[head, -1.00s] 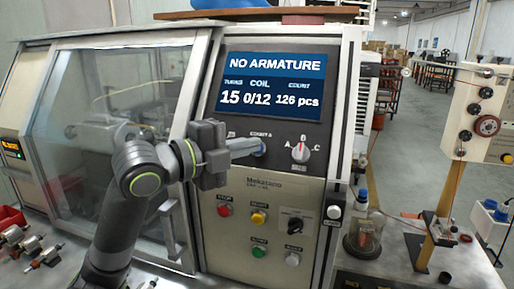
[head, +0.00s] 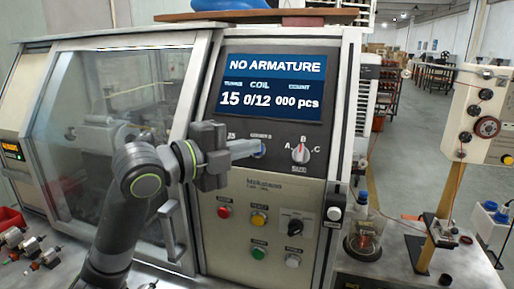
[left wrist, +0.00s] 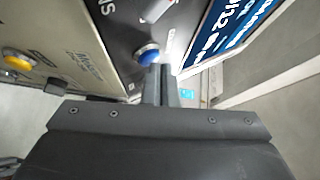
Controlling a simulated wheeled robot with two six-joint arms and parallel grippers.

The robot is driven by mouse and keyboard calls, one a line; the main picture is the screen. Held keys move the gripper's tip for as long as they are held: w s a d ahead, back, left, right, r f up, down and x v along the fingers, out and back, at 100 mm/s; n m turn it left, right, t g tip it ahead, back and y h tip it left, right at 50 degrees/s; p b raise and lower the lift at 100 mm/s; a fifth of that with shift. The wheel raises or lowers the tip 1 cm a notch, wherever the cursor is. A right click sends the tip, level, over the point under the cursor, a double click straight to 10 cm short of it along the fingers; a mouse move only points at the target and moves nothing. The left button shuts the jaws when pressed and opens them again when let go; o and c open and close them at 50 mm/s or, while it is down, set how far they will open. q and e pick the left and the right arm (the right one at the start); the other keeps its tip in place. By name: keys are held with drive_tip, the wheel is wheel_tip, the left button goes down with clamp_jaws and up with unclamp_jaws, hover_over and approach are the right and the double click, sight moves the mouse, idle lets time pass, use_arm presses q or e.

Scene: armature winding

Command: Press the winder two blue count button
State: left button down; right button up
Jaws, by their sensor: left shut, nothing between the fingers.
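The winder (head: 270,190) stands in front of me, its screen (head: 272,88) reading "NO ARMATURE", 15 turns, coil 0/12 and count 000 pcs. The blue count button (left wrist: 148,55) shows in the left wrist view, just beside the fingertips. In the head view only part of the button (head: 259,150) shows at the fingertips. My left gripper (head: 250,148) is shut and empty, its tips at the button; I cannot tell whether they touch it. My right gripper is not in view.
A rotary A-B-C switch (head: 301,153) sits right of the button. Red (head: 224,212), yellow (head: 258,219) and green (head: 258,253) buttons are below. A glass door (head: 120,150) is at the left. Armatures (head: 40,250) lie at the lower left. A wire stand (head: 455,170) is at the right.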

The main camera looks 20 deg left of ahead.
use_arm(q)
drive_tip(key=s+r+p, duration=0.3)
drive_tip(key=s+p, duration=0.1)
drive_tip(key=s, duration=0.1)
drive_tip(key=shift+r, duration=0.2)
idle(0.4)
drive_tip(key=shift+a, duration=0.1)
